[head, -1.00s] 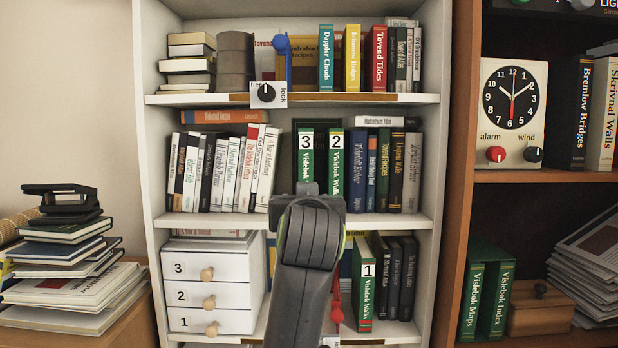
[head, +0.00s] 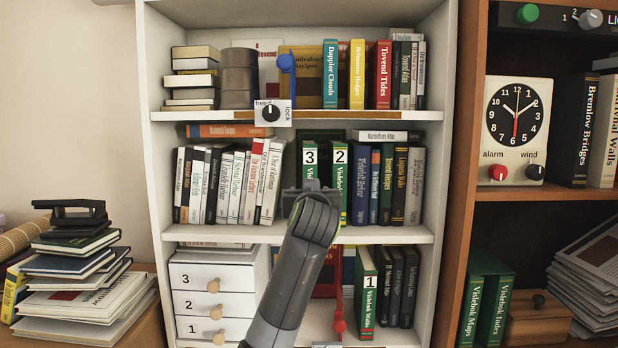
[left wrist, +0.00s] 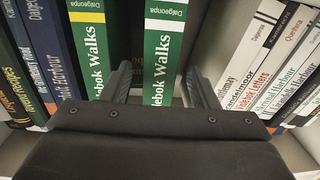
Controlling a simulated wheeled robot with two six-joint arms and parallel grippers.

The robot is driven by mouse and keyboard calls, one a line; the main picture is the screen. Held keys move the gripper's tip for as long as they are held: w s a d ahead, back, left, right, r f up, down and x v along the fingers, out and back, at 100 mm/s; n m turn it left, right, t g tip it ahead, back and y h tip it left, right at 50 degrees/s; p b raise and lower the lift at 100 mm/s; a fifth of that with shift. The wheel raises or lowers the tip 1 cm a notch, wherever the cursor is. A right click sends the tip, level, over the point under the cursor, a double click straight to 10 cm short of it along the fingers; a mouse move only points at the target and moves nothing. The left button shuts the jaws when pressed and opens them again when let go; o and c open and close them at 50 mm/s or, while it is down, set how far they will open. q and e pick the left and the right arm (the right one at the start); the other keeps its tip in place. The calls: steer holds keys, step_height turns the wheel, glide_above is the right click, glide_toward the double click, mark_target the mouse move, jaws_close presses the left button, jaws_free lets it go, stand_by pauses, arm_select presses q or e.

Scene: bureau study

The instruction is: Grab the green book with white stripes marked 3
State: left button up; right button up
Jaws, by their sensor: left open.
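The green book marked 3 (head: 310,158) stands upright on the middle shelf, just left of the green book marked 2 (head: 340,165). My left gripper (head: 312,190) is in front of book 3 and hides its lower part. In the left wrist view, the open left gripper (left wrist: 162,85) has one finger on each side of the green spine with a white stripe (left wrist: 163,50), which is book 3. The green book with a yellow stripe (left wrist: 95,45) stands outside the fingers, on the left. I cannot tell whether the fingers touch book 3. My right gripper is not in view.
White books (head: 238,185) lean left of book 3, with a gap between. Dark and blue books (head: 385,185) stand right of book 2. Green book 1 (head: 365,290) and white drawers (head: 215,280) are on the shelf below. A lock dial (head: 271,112) is above.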

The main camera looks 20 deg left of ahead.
arm_select(q)
steer(key=p+x, duration=0.3)
steer(key=shift+w+r, duration=0.2)
steer(key=shift+w, duration=0.1)
steer(key=shift+w+a+f, duration=0.2)
steer(key=shift+w+a, duration=0.1)
steer(key=shift+w, duration=0.4)
jaws_close()
steer(key=shift+r, duration=0.1)
